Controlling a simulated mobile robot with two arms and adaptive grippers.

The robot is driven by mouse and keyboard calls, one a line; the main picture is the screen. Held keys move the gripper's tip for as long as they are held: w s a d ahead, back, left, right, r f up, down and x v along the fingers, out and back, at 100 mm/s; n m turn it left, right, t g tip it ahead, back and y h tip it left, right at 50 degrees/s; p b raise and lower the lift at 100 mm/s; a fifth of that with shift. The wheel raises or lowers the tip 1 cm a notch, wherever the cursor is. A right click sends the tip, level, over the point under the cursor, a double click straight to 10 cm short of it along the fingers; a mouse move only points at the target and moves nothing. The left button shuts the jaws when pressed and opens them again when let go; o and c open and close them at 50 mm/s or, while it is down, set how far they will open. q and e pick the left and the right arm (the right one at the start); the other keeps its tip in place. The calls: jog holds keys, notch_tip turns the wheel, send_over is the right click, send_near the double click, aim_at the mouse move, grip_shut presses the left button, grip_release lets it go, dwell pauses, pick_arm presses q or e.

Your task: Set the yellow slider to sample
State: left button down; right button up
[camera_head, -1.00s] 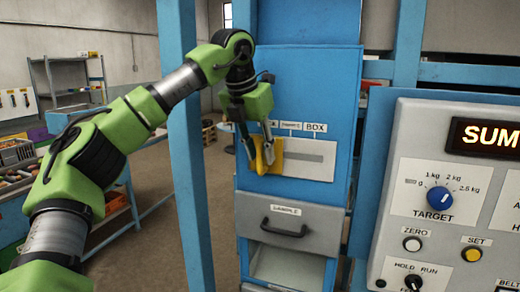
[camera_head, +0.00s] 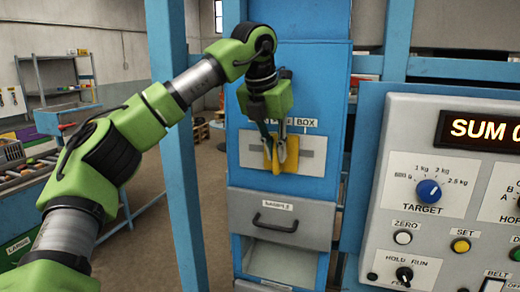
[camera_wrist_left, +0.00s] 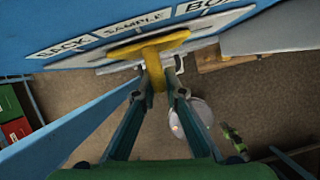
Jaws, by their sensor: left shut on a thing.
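The yellow slider (camera_head: 293,150) sits on a pale plate (camera_head: 314,160) on the front of the blue cabinet. It stands near the middle of the plate, left of the BOX label. In the left wrist view the slider (camera_wrist_left: 150,46) is roughly under the SAMPLE label (camera_wrist_left: 137,24), between SACK and BOX. My left gripper (camera_head: 277,160) is shut on the slider. The left wrist view shows its fingers (camera_wrist_left: 157,78) on either side of the yellow stem. In the head view the gripper hides part of the slider and the other labels. My right gripper is not in view.
A grey drawer (camera_head: 305,222) marked SAMPLE, with a black handle, is below the plate. A control panel (camera_head: 400,235) with knobs and a lit display stands at the right. A blue post (camera_head: 175,150) rises left of the cabinet.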

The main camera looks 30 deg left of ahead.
pick_arm(q)
jog(key=shift+a, duration=0.2)
jog(key=c, duration=2.1)
grip_release()
jog(key=shift+d, duration=0.1)
jog(key=v, duration=1.2)
